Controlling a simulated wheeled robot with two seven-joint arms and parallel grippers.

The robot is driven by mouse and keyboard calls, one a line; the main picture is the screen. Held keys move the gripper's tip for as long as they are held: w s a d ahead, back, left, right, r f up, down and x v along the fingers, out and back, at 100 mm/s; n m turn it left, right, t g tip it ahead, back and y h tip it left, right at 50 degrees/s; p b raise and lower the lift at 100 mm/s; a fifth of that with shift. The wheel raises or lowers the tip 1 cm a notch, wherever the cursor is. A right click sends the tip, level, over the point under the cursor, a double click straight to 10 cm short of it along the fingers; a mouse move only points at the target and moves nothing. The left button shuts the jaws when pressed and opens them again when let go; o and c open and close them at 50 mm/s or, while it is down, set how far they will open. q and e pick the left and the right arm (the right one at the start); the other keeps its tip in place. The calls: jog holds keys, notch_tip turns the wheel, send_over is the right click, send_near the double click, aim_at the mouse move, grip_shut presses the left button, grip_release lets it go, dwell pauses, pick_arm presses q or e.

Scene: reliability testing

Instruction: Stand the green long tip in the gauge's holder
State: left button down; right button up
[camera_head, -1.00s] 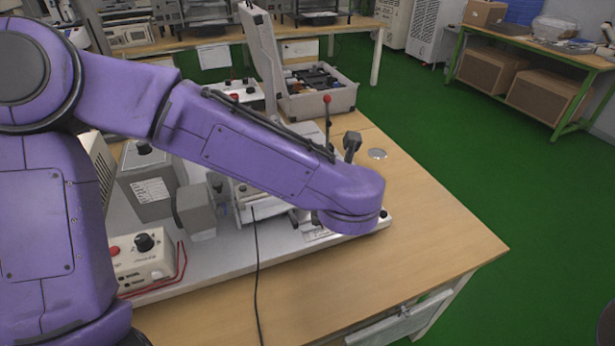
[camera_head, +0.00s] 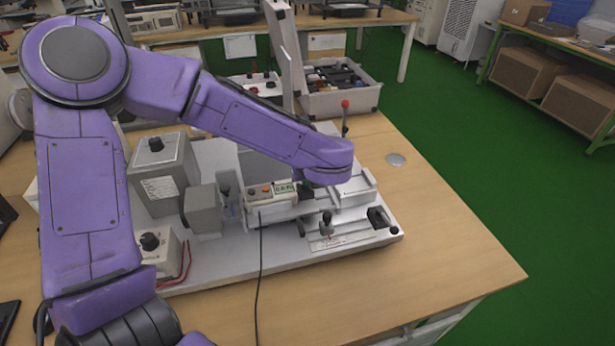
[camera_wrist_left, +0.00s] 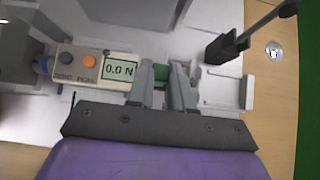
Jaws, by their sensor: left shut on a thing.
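The force gauge (camera_head: 272,191), a pale box with an orange button and a display, sits on the grey test stand. In the left wrist view the gauge (camera_wrist_left: 93,64) reads 0.0 N. My left gripper (camera_wrist_left: 164,72) is just right of the display there, its fingers closed on a green piece (camera_wrist_left: 160,74), which looks like the green long tip. Only a small part of the piece shows between the fingers. The gauge's holder cannot be made out; the gripper and the arm cover that area. In the head view my purple forearm hides most of the gripper. My right gripper is not in view.
A red-knobbed lever (camera_head: 345,106) stands behind my wrist. A small clamp (camera_head: 326,222) and a black block (camera_head: 378,216) are at the stand's front right. A black cable (camera_head: 260,270) hangs over the table front. The table's right side (camera_head: 440,235) is clear.

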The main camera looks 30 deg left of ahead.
aim_at(307, 184)
pick_arm(q)
jog(key=shift+w+a+f, duration=0.1)
jog(key=shift+w+f, duration=0.15)
jog(key=shift+f, duration=0.1)
jog(key=f, duration=0.2)
jog(key=f+p, duration=0.1)
jog(key=shift+w+a+f, duration=0.2)
jog(key=shift+f, duration=0.3)
jog(key=c, duration=1.3)
grip_release()
jog(key=shift+s+d+r, duration=0.15)
jog(key=shift+d+r, duration=0.05)
jog(key=shift+r, duration=0.2)
jog(key=b+v, duration=0.1)
jog(key=v, duration=1)
jog(key=shift+r, duration=0.2)
jog(key=shift+s+d, duration=0.1)
